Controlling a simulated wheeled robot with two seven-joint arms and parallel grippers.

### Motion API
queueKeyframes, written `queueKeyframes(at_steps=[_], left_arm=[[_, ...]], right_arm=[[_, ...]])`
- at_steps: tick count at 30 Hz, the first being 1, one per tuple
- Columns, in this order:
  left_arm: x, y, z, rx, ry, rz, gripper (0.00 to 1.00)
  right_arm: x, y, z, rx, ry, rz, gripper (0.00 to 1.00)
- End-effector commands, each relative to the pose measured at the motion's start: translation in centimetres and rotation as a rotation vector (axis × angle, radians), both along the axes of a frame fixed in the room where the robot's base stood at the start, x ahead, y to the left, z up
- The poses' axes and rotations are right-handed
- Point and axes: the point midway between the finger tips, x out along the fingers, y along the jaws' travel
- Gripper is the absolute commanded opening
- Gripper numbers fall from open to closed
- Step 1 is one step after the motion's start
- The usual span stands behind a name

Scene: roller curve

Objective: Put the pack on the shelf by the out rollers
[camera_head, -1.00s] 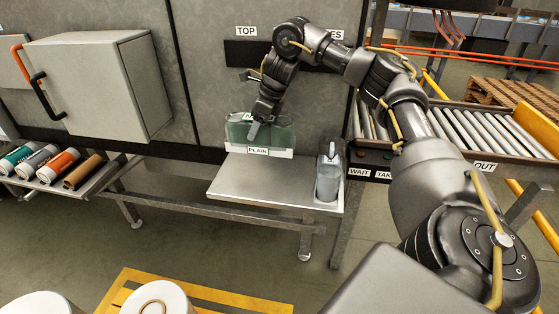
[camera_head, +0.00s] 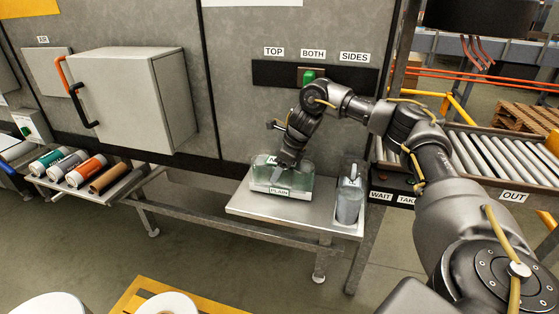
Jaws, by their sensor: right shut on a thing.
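The pack (camera_head: 303,184) is a pale green, see-through block with a white lower part and a PLAIN label. It is at the back left of the grey metal shelf (camera_head: 290,217), left of the out rollers (camera_head: 487,158). Its base looks on or just above the shelf; I cannot tell whether it touches. My right gripper (camera_head: 285,172) points down into the top of the pack and is shut on it. The fingertips are partly hidden by the pack. My left gripper is out of view.
A grey bottle (camera_head: 349,192) stands at the shelf's right end, close to the pack. A panel with a green switch (camera_head: 309,76) is on the wall behind. A grey cabinet (camera_head: 135,100) and a rack of several cylinders (camera_head: 86,170) are at the left. The shelf's front is bare.

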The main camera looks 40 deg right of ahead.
Motion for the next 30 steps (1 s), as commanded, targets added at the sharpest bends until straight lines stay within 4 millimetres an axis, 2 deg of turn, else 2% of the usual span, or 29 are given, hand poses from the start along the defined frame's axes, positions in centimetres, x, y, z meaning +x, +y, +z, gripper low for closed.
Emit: queueKeyframes(at_steps=[5,13,14,15,18,26,30], left_arm=[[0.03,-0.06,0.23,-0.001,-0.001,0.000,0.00],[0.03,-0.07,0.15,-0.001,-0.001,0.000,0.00],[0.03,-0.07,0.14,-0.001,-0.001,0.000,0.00],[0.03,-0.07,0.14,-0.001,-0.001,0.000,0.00],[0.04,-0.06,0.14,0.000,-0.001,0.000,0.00],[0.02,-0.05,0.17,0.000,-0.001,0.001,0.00],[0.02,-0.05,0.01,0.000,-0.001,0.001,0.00]], right_arm=[[0.13,0.02,-0.75,0.002,-0.007,0.000,0.00],[0.12,0.03,-0.88,0.002,-0.006,0.000,0.00],[-0.01,0.00,-1.08,-0.001,-0.002,0.001,0.67],[-0.01,0.00,-1.08,-0.001,-0.002,0.001,0.73],[0.00,-0.01,-1.06,0.000,-0.001,0.000,0.85],[0.00,-0.01,-0.97,0.000,-0.001,0.000,0.85],[-0.20,-0.23,-0.14,0.000,-0.004,-0.001,0.85]])
